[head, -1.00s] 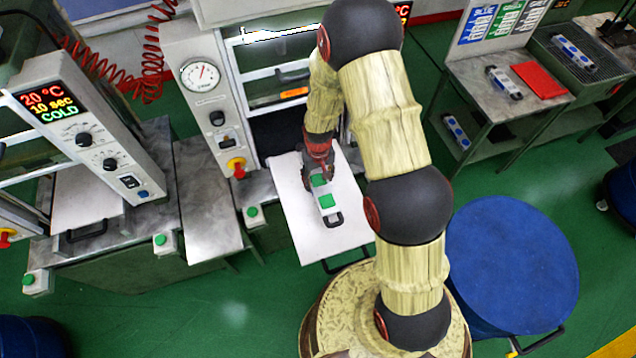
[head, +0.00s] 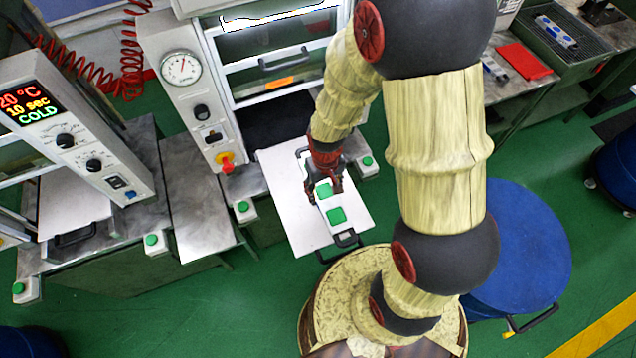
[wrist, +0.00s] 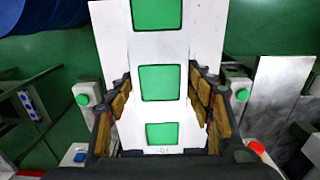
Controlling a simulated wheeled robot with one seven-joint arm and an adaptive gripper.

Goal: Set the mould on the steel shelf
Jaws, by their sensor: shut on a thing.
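My gripper (head: 327,192) is shut on the mould, with a finger on each side. In the wrist view the mould (wrist: 161,109) runs between the fingers of my gripper (wrist: 160,105), three green patches showing. Whether the mould touches the plate is unclear. A bare grey metal surface (head: 200,200), possibly the steel shelf, is left of the middle press; a grey slab (wrist: 268,95) also shows in the wrist view.
The middle press (head: 181,68) has a gauge and stands behind the plate. Another press (head: 70,140) reading COLD is at left. Green-button boxes (head: 243,210) line the front edges. A blue drum (head: 520,250) stands right of my arm. A red folder (head: 524,62) lies at upper right.

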